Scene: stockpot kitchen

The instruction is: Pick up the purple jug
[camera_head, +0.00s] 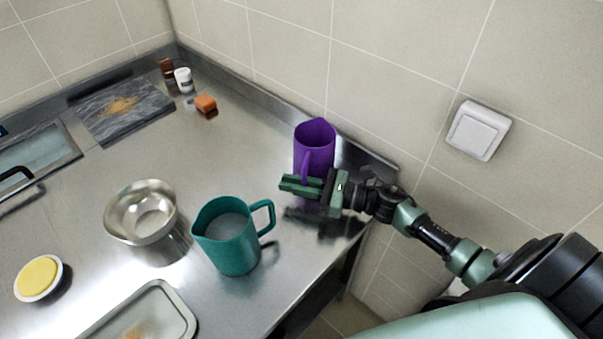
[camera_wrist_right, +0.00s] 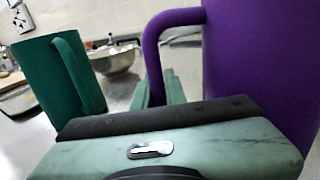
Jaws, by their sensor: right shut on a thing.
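The purple jug (camera_head: 315,143) is upright near the back right of the steel counter, close to the tiled wall. It fills the right side of the right wrist view (camera_wrist_right: 262,70). My right gripper (camera_head: 303,184) is at the jug's handle (camera_head: 307,166), shut on it; the handle runs down between the fingers in the right wrist view. The lower part of the jug is hidden behind the gripper, so I cannot tell whether its base touches the counter. My left gripper is not in view.
A teal jug (camera_head: 228,245) stands left of my right gripper. A metal bowl (camera_head: 141,215), a yellow-filled dish (camera_head: 39,278) and a tray (camera_head: 180,306) are further left. A dark board (camera_head: 95,120), small containers (camera_head: 184,80) and an orange block (camera_head: 206,103) lie at the back.

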